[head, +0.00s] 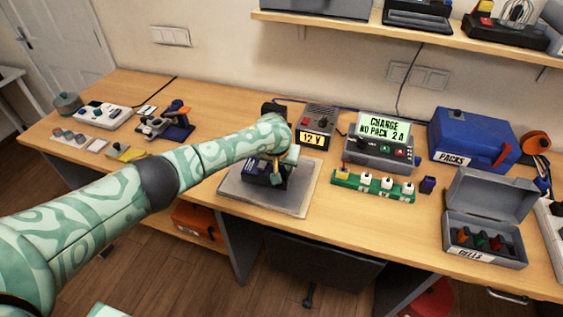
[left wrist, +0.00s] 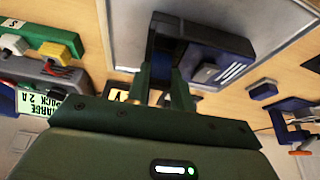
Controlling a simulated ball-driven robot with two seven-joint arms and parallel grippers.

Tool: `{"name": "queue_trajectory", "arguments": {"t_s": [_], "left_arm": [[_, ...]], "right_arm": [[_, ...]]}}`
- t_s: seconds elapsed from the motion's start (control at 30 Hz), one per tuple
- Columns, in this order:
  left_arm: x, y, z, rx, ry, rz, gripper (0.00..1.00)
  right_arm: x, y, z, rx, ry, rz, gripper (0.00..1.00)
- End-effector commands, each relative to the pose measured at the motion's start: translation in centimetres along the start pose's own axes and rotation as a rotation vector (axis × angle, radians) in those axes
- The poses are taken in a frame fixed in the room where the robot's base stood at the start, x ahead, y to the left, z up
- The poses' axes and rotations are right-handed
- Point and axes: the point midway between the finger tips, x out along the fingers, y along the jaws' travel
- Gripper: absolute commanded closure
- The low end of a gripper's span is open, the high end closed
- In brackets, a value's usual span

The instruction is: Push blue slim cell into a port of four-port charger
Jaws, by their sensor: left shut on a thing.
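A dark blue-black block, seemingly the four-port charger (head: 262,177), sits on a grey mat (head: 298,196); it also shows in the left wrist view (left wrist: 228,66), with pale stripes on one side. My left gripper (left wrist: 166,62) is pointed down at its edge, shut on a blue piece, seemingly the blue slim cell (left wrist: 163,68). In the head view my left gripper (head: 274,168) is over the charger and its wrist hides part of it. I cannot tell how deep the cell sits in a port.
A 12 V supply (head: 316,124), a display unit (head: 380,150) and a green strip with several plugs (head: 372,185) stand behind and right. A small purple block (head: 428,185) is beside the strip. An open grey cells box (head: 484,222) stands further right. Bare wood lies between the mat and strip.

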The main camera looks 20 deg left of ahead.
Motion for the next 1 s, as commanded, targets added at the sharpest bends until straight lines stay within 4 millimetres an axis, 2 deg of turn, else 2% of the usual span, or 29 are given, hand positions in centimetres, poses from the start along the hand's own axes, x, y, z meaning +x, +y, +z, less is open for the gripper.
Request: {"name": "queue_trajectory", "arguments": {"t_s": [0.43, 0.47, 0.53, 0.57, 0.87, 1.0], "left_arm": [[1.1, 0.0, 0.5, -0.001, 0.0, 0.001, 0.99], [1.1, 0.0, 0.4, -0.001, 0.0, 0.001, 0.74], [1.0, 0.0, 0.4, -0.001, 0.0, 0.001, 0.55], [1.0, 0.0, 0.4, -0.001, 0.0, 0.001, 0.52], [0.8, 0.0, 0.4, 0.0, 0.0, 0.001, 0.52], [-1.2, 0.0, 0.3, 0.001, 0.0, 0.001, 0.52]], "right_arm": [[0.5, -0.1, 0.1, 0.0, -0.001, -0.002, 0.64], [0.5, -0.1, 0.1, 0.0, -0.001, -0.002, 0.64], [0.5, -0.1, 0.1, 0.0, -0.001, -0.002, 0.64], [0.5, -0.1, 0.1, 0.0, -0.001, -0.002, 0.64], [0.3, -0.1, 0.0, 0.0, 0.0, -0.002, 0.64], [-1.1, 0.0, -0.3, 0.0, 0.004, 0.0, 0.64]]}}
